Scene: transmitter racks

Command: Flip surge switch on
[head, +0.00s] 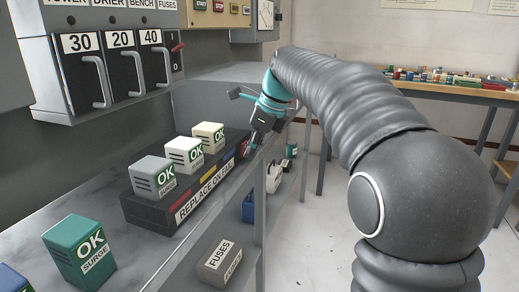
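A long dark surge unit (160,212) labelled "REPLACE ON FAIL" sits on the grey shelf. Three pale blocks marked "OK SURGE" stand in it: a grey one (152,176), a white one (184,154) and a cream one (208,137). A small red part (244,147) shows at its far right end; its shape and position are too small to tell. My gripper (252,146), dark with teal parts, points down at that far end, very close to the red part. Contact and finger opening cannot be made out.
A teal "OK SURGE" block (79,252) stands on the near shelf. A breaker panel (110,65) with levers 30, 20 and 40 and a red lever (178,47) overhangs at upper left. A fuses box (220,260) is on the lower shelf. A bench (452,92) stands behind.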

